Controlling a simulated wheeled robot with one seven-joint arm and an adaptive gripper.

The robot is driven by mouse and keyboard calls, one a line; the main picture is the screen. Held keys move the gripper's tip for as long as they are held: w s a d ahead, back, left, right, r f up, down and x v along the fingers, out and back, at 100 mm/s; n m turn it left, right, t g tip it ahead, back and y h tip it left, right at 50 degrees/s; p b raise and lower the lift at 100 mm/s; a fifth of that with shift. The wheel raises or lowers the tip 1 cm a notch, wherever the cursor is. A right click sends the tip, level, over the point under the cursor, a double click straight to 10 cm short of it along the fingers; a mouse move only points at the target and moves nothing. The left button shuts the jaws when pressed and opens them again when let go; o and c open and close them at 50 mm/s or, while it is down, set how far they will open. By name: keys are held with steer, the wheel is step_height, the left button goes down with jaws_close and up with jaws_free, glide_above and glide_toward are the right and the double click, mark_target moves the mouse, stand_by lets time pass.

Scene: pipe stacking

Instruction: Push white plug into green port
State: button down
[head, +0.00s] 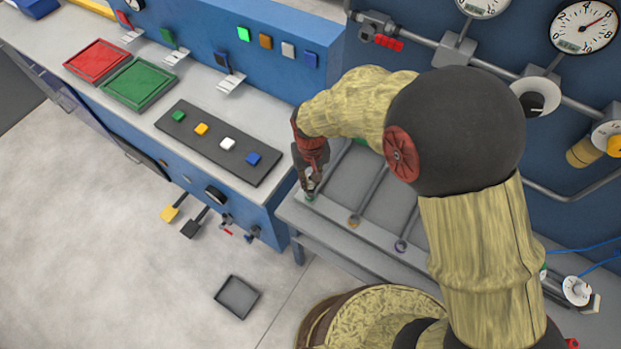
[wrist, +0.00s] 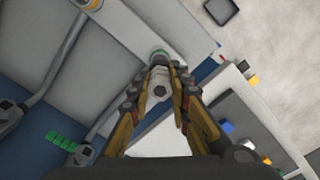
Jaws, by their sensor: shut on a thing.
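My gripper (head: 308,184) points down at the left end of the grey bench frame. It is shut on the white plug (wrist: 160,88), whose hexagonal end faces the wrist camera between the two fingers. The green port (wrist: 158,52) shows as a green ring just beyond the plug in the wrist view. In the head view the green port (head: 310,198) sits on the frame's front rail directly below my fingertips. The plug is lined up over or at the port; I cannot tell whether it touches or is partly inside.
Other ports with an orange ring (head: 354,221) and a blue-violet ring (head: 400,246) lie along the same rail. A blue console (head: 230,45) with a button strip (head: 218,143) stands left. White connectors (head: 577,290) with blue cables lie at right. A dark tray (head: 237,297) is on the floor.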

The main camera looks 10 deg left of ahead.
mark_target(310, 185)
steer(key=shift+f+b, duration=0.8)
steer(key=shift+f, duration=0.85)
stand_by(0.6)
steer(key=c, duration=1.6)
jaws_free()
steer(key=shift+r, duration=0.1)
step_height(310, 185, up, 12)
steer(key=shift+f, duration=0.1)
